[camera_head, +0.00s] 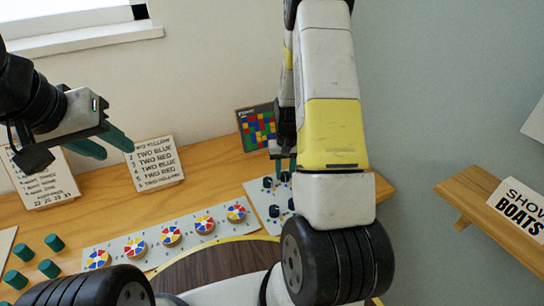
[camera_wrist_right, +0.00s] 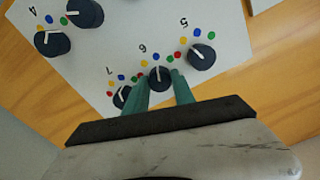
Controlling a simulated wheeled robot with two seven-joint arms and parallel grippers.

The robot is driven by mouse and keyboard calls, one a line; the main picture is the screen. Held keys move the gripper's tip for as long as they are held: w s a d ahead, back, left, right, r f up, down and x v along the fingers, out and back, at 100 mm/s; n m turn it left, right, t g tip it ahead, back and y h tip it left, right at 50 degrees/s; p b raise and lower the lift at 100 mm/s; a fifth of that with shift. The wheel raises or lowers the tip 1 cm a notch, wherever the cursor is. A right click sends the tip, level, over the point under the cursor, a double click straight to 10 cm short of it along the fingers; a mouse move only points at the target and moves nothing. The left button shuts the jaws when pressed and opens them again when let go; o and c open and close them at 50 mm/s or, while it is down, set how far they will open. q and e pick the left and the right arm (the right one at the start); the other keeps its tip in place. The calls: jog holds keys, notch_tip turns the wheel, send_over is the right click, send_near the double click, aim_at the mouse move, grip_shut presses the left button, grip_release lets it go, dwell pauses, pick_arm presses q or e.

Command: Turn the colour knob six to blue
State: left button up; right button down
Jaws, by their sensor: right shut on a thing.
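The white knob panel (camera_wrist_right: 115,45) fills the top of the right wrist view, with dark knobs numbered and ringed by coloured dots. Knob six (camera_wrist_right: 159,80) sits between the two green fingers of my right gripper (camera_wrist_right: 162,90), which is shut on it. Its white pointer line points up, roughly at the blue dot (camera_wrist_right: 157,57). The fingers hide the knob's lower sides. In the head view the panel (camera_head: 258,196) is partly hidden by my right arm, whose gripper (camera_head: 284,165) reaches down over it. My left gripper (camera_head: 115,146) is open and empty, above the table at left.
Knob five (camera_wrist_right: 201,57) and knob seven (camera_wrist_right: 122,97) stand close on either side of the right fingers. The wooden table (camera_head: 95,205) also holds a row of colour wheels (camera_head: 135,247), green pegs (camera_head: 54,242), a sign card (camera_head: 155,164) and a coloured grid board (camera_head: 257,127).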

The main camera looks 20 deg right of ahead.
aim_at(285, 174)
jog(key=c, duration=1.1)
grip_release()
jog(key=shift+o, duration=0.2)
jog(key=shift+r, duration=0.1)
notch_tip(285, 174, up, 8)
jog(key=shift+f, duration=0.15)
